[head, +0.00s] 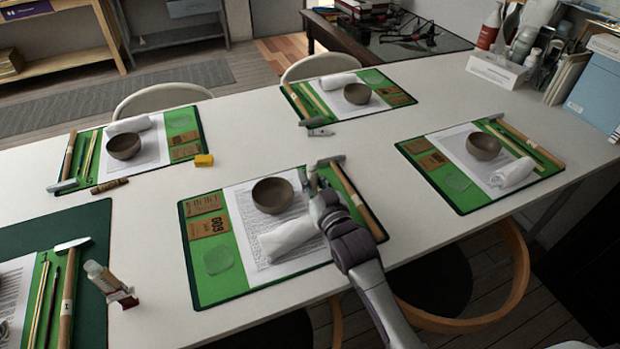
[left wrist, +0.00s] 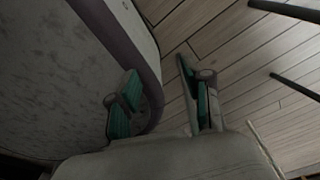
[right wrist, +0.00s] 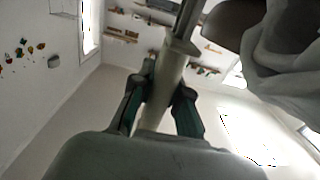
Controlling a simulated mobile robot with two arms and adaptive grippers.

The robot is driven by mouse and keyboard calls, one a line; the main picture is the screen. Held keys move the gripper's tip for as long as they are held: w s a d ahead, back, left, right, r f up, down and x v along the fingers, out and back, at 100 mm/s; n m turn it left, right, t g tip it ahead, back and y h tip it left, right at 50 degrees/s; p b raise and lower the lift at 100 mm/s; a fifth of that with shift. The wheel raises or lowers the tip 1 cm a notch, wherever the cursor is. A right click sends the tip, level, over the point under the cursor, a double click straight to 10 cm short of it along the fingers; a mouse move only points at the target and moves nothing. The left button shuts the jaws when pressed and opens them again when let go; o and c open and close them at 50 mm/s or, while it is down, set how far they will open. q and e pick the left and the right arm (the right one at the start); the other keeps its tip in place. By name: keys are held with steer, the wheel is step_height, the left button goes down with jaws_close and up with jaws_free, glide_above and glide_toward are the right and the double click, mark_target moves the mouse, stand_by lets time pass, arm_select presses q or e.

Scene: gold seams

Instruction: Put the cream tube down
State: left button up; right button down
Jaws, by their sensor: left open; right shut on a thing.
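My right gripper (head: 319,186) is over the right part of the front middle green mat (head: 214,278). In the right wrist view my right gripper (right wrist: 160,95) is shut on the cream tube (right wrist: 168,78), a pale cylinder with a grey metal end. In the head view only a small pale bit of the tube (head: 312,174) shows past the fingers, close to a hammer; the rest is hidden. I cannot tell if the tube touches the mat. My left gripper (left wrist: 164,103) is open and empty, above the floor.
On that mat are a brown bowl (head: 272,195), a rolled white cloth (head: 290,238) and a hammer (head: 358,203). Another pale tube with a red base (head: 107,280) stands at the front left.

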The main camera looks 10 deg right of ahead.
steer(key=shift+s+f, duration=0.1)
steer(key=shift+f, duration=0.5)
steer(key=c, duration=1.2)
jaws_free()
steer(key=shift+f+b, duration=0.2)
steer(key=shift+b, duration=0.1)
steer(key=shift+o, duration=0.2)
steer(key=shift+r, duration=0.1)
